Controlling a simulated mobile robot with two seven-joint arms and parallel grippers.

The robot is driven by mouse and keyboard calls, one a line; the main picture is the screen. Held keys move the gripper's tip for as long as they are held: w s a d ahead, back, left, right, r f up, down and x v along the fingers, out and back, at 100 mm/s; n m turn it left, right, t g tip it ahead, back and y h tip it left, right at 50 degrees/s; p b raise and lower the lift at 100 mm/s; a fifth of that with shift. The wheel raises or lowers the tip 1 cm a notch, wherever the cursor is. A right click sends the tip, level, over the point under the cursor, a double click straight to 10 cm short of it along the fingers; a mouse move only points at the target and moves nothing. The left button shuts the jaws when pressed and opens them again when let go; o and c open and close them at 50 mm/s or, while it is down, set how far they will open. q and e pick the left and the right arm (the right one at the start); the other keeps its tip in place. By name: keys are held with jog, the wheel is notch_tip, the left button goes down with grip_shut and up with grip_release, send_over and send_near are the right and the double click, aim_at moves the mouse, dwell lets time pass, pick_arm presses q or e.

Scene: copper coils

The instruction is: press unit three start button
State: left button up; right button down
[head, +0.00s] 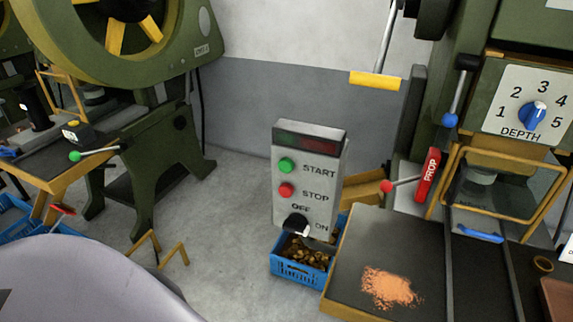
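A grey control box (308,205) stands upright in the middle of the head view. It has a green START button (287,165), a red STOP button (286,190) below it, and a black OFF/ON rotary switch (296,223) near the bottom. A dark strip with a green and a red section (309,141) runs across its top. I see no unit number on the box. Nothing covers the START button. Neither of my grippers is in view.
A green press with a DEPTH dial (534,112) and a red PROP bar (428,176) stands at right. Its dark table (350,265) bears copper-coloured grains (389,288). A blue crate (284,268) sits below the box. Another green machine (150,150) is at left; grey floor lies between.

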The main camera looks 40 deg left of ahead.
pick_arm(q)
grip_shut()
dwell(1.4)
